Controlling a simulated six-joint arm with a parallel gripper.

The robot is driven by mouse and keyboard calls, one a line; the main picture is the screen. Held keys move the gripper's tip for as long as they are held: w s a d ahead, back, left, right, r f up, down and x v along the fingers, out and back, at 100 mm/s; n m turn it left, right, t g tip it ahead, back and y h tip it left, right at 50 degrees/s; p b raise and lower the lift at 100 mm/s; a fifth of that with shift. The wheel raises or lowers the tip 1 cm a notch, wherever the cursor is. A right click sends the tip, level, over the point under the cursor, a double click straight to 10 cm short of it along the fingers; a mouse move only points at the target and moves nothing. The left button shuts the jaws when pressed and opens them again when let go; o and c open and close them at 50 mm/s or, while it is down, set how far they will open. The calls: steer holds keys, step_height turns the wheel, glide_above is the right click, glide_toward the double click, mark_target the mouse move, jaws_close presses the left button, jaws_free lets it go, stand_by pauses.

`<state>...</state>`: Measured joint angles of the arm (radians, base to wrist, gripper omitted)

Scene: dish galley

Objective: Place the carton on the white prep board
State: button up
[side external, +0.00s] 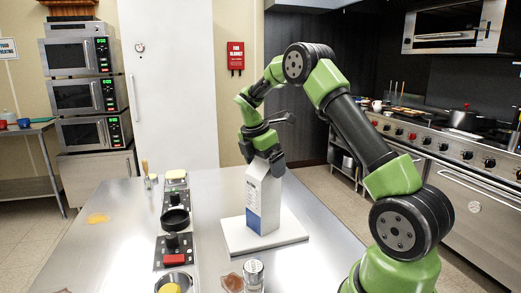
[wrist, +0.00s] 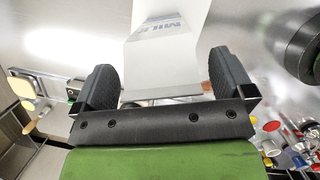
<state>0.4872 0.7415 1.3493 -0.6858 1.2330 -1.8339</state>
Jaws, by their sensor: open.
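The carton (side external: 263,200) is a tall white milk carton with a blue lower panel. It stands upright on the white prep board (side external: 238,238) on the steel table. My gripper (side external: 266,157) is at the carton's top, pointing down, with its fingers beside the top edge. In the wrist view, the carton (wrist: 168,45) lies between the two dark fingers of my gripper (wrist: 160,85), with a visible gap on each side. The gripper is open.
A row of items stands left of the board: a black round dish (side external: 175,219), a black plate with a red block (side external: 174,259) and a yellow-topped piece (side external: 176,176). A glass shaker (side external: 253,274) stands near the front. The table right of the board is clear.

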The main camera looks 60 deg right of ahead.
steer(key=v, duration=1.1)
steer(key=s+a+r+m+t, duration=0.25)
steer(key=a+r+m, duration=0.2)
steer(key=a, duration=0.35)
steer(key=s+a+f+m+t+y, duration=0.2)
steer(key=s+a+m+t+y, duration=0.3)
steer(key=s+a+m, duration=0.8)
steer(key=s+a+t, duration=0.1)
steer(key=s, duration=0.2)
steer(key=shift+f, duration=0.2)
